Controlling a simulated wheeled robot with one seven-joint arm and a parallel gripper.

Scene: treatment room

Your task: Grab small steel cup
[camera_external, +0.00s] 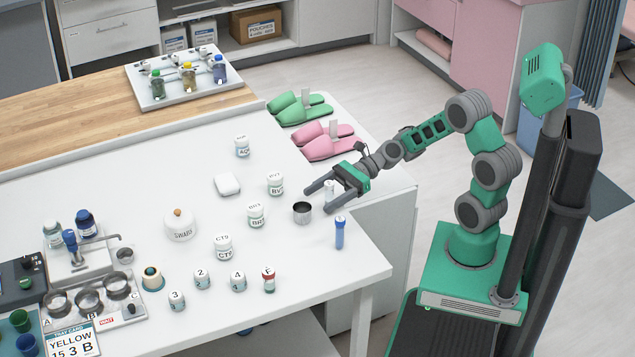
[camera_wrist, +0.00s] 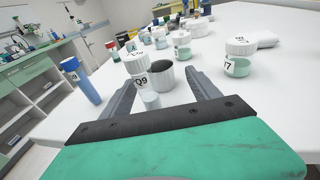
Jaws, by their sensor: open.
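The small steel cup (camera_external: 302,212) stands upright on the white table near its right end, dark inside. In the wrist view the cup (camera_wrist: 162,76) is just beyond my fingertips, partly hidden by a white-capped jar marked Q9 (camera_wrist: 137,66). My gripper (camera_external: 319,199) is open and reaches low over the table from the right, its fingers pointing toward the cup and apart from it. The Q9 jar (camera_external: 330,188) appears to stand between my fingers. In the wrist view my gripper (camera_wrist: 160,78) shows both fingers spread.
A blue-capped tube (camera_external: 340,233) stands upright near the front finger. White-capped jars (camera_external: 256,216) and (camera_external: 275,184) are left of the cup. A jar marked 7 (camera_wrist: 238,62) is right of my fingers in the wrist view. Pink slippers (camera_external: 325,142) lie behind.

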